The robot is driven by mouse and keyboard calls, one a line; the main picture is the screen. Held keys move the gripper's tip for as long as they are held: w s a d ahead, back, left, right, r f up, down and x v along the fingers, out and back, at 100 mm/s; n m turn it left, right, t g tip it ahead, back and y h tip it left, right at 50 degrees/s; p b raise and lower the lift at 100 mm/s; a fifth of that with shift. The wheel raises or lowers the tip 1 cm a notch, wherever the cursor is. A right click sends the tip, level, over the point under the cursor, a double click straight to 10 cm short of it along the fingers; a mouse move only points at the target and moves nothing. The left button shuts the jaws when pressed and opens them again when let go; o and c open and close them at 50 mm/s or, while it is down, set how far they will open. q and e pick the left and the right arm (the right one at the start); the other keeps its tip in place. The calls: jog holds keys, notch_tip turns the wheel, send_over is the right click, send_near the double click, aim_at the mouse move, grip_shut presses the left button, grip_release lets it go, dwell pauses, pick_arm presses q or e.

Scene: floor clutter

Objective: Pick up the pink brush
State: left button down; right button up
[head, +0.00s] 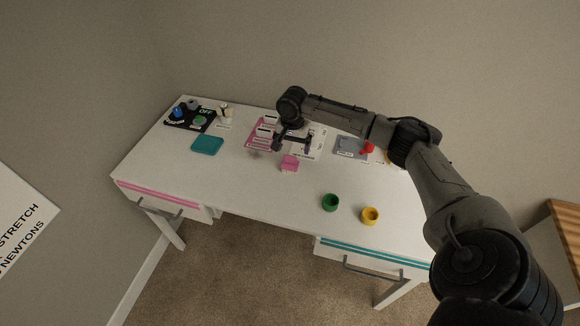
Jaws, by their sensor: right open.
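A small pink block-like thing (289,164) lies on the white desk, near its middle; it is the likeliest pink brush, but bristles are too small to tell. My right gripper (293,146) hangs over the desk just behind and above this pink thing, with its dark fingers spread and nothing seen between them. Whether it touches anything cannot be told. My left gripper is not in view.
The white desk (250,188) holds a pink panel (256,143) beside the gripper, a teal pad (207,145), a black switch board (178,120), a grey panel with a red part (368,148), a green cup (330,203) and a yellow cup (370,216). The front middle is clear.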

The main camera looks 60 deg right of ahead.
aim_at(290, 156)
jog(key=shift+f, duration=1.45)
jog(key=shift+w+a+f+b, duration=0.15)
jog(key=shift+f+b, duration=0.3)
jog(key=shift+f, duration=0.7)
jog(key=shift+w+a+f+b, duration=0.15)
jog(key=shift+f+b, duration=0.3)
jog(key=shift+f, duration=0.7)
jog(key=shift+d+f, duration=0.15)
jog(key=shift+f, duration=0.2)
jog(key=shift+c, duration=0.2)
jog(key=c, duration=1)
jog(key=shift+r, duration=0.15)
